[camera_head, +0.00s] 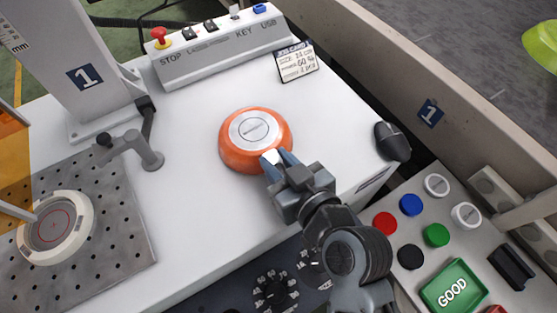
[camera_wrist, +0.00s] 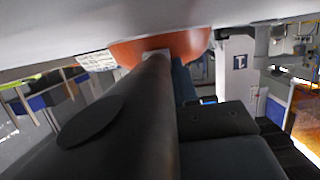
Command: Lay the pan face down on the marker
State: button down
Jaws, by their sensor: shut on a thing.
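The orange pan (camera_head: 228,152) is at the middle of the white table, with its silver round base turned up, so its open face is down and hidden. My gripper (camera_head: 276,160) is shut on a short pale part at the pan's near right edge. In the wrist view the orange side of the pan (camera_wrist: 188,43) shows close to the white surface; I cannot tell whether it touches. The marker's round white fixture (camera_head: 83,222), with a red circle inside, sits on the perforated metal plate (camera_head: 120,256) at the left, apart from the pan.
A control box (camera_head: 215,50) and a job card (camera_head: 297,62) are at the back. A black mouse-shaped object (camera_head: 391,141) is at the right, near a button panel and green GOOD tray (camera_head: 436,297).

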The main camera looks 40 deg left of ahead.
jog(key=c, duration=0.8)
grip_release()
jog(key=shift+b+v, duration=0.3)
jog(key=shift+v, duration=3.6)
